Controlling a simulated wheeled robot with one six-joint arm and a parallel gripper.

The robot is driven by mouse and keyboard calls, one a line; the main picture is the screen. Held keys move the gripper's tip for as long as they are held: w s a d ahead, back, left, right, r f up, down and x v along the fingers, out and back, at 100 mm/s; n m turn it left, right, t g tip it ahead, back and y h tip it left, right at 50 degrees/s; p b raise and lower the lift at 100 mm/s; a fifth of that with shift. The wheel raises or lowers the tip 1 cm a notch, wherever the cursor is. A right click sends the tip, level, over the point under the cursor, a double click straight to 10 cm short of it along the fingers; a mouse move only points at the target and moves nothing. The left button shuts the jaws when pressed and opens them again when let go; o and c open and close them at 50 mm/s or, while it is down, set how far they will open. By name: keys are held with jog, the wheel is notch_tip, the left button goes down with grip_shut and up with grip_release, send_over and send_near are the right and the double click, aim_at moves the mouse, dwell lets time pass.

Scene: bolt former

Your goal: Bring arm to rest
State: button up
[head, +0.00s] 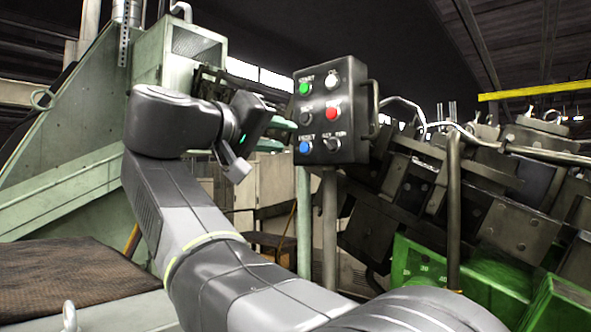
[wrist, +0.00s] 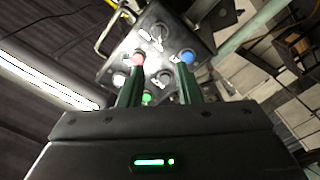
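My arm reaches up and forward in the head view, bent at the elbow. My gripper (head: 289,134) is just left of the control box (head: 345,150), with its green fingers pointing at it. In the wrist view my gripper (wrist: 161,68) has its two fingers apart, with nothing between them. The control box shows upside down beyond the fingertips in the wrist view (wrist: 155,40). Its front carries a green button (head: 304,88), a red button (head: 333,112), a blue button (head: 304,147) and other controls. I cannot tell how wide the gap from fingertips to box is.
The box stands on a grey post (head: 329,230). A large pale green machine (head: 70,150) rises at left, with a brown mat (head: 60,275) in front. Dark machinery (head: 500,200) and a green bin (head: 425,262) fill the right.

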aim_at(326, 143)
jog(key=p+x, duration=0.3)
jog(key=x, duration=1.1)
jog(key=shift+a, duration=0.1)
dwell(0.3)
